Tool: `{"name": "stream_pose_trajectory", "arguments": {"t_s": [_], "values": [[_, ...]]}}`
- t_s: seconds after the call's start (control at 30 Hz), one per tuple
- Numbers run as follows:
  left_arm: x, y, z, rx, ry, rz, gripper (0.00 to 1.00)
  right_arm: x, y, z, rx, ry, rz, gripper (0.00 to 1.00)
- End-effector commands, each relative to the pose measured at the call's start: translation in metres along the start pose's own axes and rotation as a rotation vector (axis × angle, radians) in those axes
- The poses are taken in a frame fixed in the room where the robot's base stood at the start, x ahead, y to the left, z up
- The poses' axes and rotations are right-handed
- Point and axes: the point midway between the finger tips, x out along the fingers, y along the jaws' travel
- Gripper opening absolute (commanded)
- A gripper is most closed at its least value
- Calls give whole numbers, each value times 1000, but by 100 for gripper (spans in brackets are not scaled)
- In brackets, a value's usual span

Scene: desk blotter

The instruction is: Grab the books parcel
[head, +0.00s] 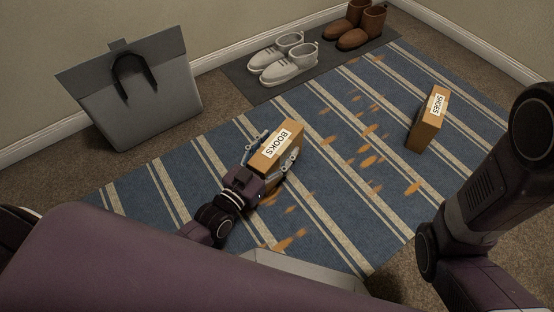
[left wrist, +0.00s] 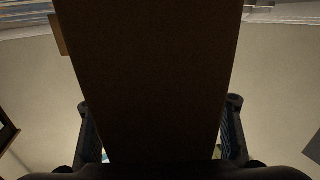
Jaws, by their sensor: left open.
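The books parcel (head: 283,138) is a brown box with a white label reading BOOKS. It rests on the blue striped rug in the head view. My left gripper (head: 272,152) is around it, with one finger on each side of the box and the jaws open. In the left wrist view the dark face of the parcel (left wrist: 150,80) fills the middle, between the two fingers of the left gripper (left wrist: 160,130). Whether either finger touches it cannot be told. My right arm shows at the right of the head view, but its gripper is not visible.
A shoes parcel (head: 427,118) stands on the rug (head: 335,215) to the right. White shoes (head: 284,60) and brown boots (head: 361,26) sit on a dark mat (head: 250,82) at the back. A grey bag (head: 140,100) leans near the wall.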

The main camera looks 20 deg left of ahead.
Motion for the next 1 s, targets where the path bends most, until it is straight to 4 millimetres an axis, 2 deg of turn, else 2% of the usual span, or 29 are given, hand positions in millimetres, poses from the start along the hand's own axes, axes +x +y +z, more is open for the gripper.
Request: {"name": "stream_pose_trajectory", "arguments": {"t_s": [0.17, 0.7, 1.0], "values": [[0, 0, -1, 0, 0, 0, 61, 1, 0, 0, 0, 0, 0, 40], [0, 0, 0, 1, -1, 0, 2, 1, 0, 0, 0, 0, 0, 40], [0, 0, -2, 1, 5, 0, 0, 1, 0, 0, 0, 0, 0, 40]]}}
